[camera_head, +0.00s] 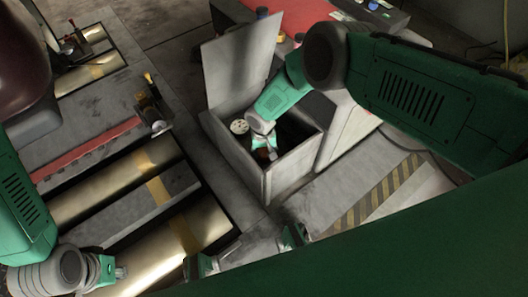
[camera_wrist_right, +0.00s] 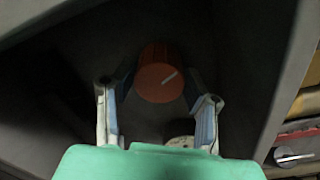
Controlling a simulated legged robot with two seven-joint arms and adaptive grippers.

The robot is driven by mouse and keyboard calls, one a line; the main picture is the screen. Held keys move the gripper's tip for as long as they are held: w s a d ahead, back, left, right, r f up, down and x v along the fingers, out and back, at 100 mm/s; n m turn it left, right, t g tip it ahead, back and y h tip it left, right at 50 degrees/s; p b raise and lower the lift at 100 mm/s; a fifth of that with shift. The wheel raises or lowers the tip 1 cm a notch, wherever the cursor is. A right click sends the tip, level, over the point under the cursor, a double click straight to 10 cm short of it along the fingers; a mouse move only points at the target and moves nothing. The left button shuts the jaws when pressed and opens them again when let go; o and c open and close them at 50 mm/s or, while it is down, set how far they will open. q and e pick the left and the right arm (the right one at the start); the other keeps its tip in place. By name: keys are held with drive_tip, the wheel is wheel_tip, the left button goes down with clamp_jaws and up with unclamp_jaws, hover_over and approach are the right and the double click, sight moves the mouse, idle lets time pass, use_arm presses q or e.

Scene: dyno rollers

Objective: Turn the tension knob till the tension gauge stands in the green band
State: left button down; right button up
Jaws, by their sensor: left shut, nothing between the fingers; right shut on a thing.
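The orange-red tension knob (camera_wrist_right: 160,82) shows in the right wrist view, with a white mark slanting up to the right on its face. My right gripper (camera_wrist_right: 159,86) is shut on it, one finger on each side. In the head view my right gripper (camera_head: 264,146) reaches down into an open grey box (camera_head: 286,172). A round pale dial, likely the tension gauge (camera_head: 239,126), sits beside it; its needle is too small to read. The dial (camera_wrist_right: 181,141) is mostly hidden behind my gripper in the wrist view. My left gripper (camera_head: 118,272) is shut and empty at the lower left.
The box's raised lid (camera_head: 240,65) stands behind my right gripper, and the box walls surround it closely. Brass rollers (camera_head: 120,180) lie at the left, near my left gripper. A red-topped surface (camera_head: 310,14) with small items is behind. Striped floor (camera_head: 375,200) lies right.

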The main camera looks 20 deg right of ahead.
drive_tip(key=shift+s+d+f+n, duration=0.15)
drive_tip(key=shift+s+d+n, duration=0.1)
drive_tip(key=shift+n, duration=0.55)
drive_tip(key=shift+s+d+f+n, duration=0.15)
drive_tip(key=shift+d+n, duration=0.05)
drive_tip(key=shift+n, duration=0.6)
drive_tip(key=o, duration=1.1)
drive_tip(key=shift+o, duration=0.2)
drive_tip(key=shift+w+a+r, duration=0.1)
drive_tip(key=shift+w, duration=0.05)
